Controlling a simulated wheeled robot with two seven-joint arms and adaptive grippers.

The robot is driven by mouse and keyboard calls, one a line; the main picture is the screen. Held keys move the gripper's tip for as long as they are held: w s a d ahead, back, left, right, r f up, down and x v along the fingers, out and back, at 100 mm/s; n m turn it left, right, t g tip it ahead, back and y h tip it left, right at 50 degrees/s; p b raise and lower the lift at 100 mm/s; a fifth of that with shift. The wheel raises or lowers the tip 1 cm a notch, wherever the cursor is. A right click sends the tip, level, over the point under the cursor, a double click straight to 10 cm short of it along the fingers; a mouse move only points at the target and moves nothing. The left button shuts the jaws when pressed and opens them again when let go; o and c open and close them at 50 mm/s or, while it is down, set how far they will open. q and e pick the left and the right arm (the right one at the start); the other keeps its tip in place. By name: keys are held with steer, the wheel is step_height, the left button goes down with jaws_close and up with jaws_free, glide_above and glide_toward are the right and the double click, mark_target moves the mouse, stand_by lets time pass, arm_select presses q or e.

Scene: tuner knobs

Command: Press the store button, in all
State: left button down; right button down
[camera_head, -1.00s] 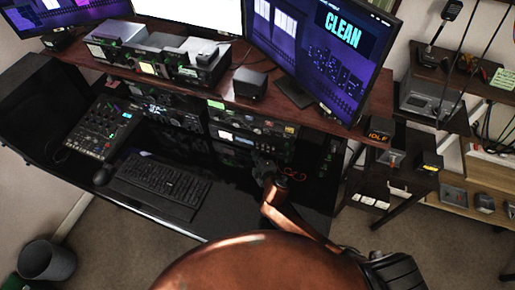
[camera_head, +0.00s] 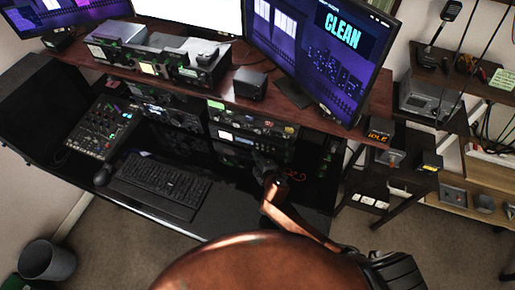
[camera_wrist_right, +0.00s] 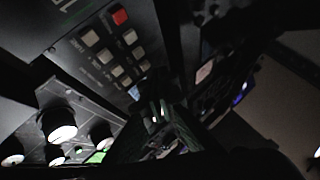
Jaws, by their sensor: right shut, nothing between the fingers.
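My right gripper (camera_head: 264,160) is shut and empty, close to the front of the rack of radio units (camera_head: 250,140) in the head view. In the right wrist view its dark fingers (camera_wrist_right: 160,115) are near a dark panel (camera_wrist_right: 75,55) with a block of pale buttons (camera_wrist_right: 108,56) and one red button (camera_wrist_right: 120,16). The labels are too small and blurred to read, so I cannot tell which is the store button. I cannot tell whether the fingertips touch anything. My left gripper is not in view.
Large pale-faced knobs (camera_wrist_right: 62,130) stand out at the lower left of the wrist view. In the head view a keyboard (camera_head: 160,180), a mouse (camera_head: 102,177) and a mixer (camera_head: 103,130) lie on the black desk. A wooden shelf (camera_head: 300,112) overhangs the rack.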

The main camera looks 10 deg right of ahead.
steer(key=shift+w+d, duration=0.3)
steer(key=shift+w, duration=0.1)
stand_by(0.8)
steer(key=shift+s+a+p, duration=0.35)
steer(key=shift+s+a, duration=0.15)
steer(key=shift+s, duration=0.15)
stand_by(0.3)
steer(key=shift+s+a, duration=0.4)
steer(key=shift+s, duration=0.2)
steer(key=shift+s+a+p, duration=0.2)
steer(key=shift+s+a, duration=0.3)
steer(key=shift+s, duration=0.25)
steer(key=shift+s+a+p, duration=0.2)
steer(key=shift+s+a, duration=0.3)
steer(key=shift+s, duration=0.25)
steer(key=shift+r, duration=0.1)
